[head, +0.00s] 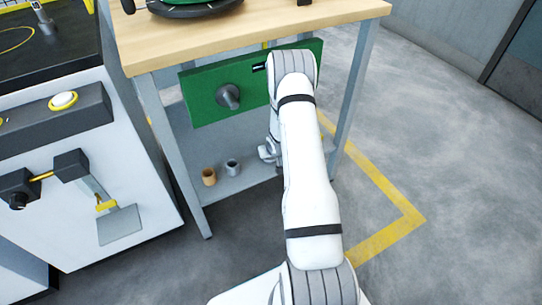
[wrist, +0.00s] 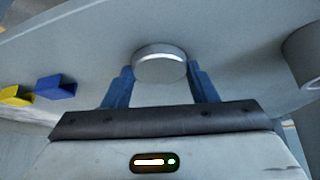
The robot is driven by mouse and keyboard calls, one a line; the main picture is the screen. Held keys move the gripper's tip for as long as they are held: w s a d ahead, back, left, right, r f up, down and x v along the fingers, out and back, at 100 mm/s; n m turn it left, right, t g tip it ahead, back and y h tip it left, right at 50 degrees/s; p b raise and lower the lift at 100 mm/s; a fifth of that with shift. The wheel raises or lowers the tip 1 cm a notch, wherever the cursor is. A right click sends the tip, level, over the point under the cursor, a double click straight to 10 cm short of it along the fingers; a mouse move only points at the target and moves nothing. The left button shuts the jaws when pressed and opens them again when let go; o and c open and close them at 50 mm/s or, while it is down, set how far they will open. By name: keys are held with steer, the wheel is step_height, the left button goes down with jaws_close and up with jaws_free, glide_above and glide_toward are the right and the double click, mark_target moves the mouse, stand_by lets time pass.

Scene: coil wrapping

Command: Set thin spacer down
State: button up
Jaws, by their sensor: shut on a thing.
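The thin spacer (wrist: 160,64), a flat silvery disc with a pale rim, sits between the two blue fingertips of my gripper (wrist: 161,78) in the wrist view. The gripper is shut on it. A grey shelf surface (wrist: 105,45) lies behind the disc; I cannot tell whether the disc touches it. In the head view my gripper (head: 268,152) is low under the table, over the lower shelf (head: 235,185), and mostly hidden by my arm. The spacer cannot be made out there.
On the shelf stand an orange-brown cylinder (head: 209,177) and a grey cylinder (head: 232,167). The wrist view shows a blue block (wrist: 56,88) and a yellow block (wrist: 15,95) at left, and a grey round part (wrist: 303,55) at right. A green panel (head: 205,95) hangs above the shelf.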

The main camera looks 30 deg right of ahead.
steer(key=shift+f, duration=0.15)
steer(key=o, duration=1)
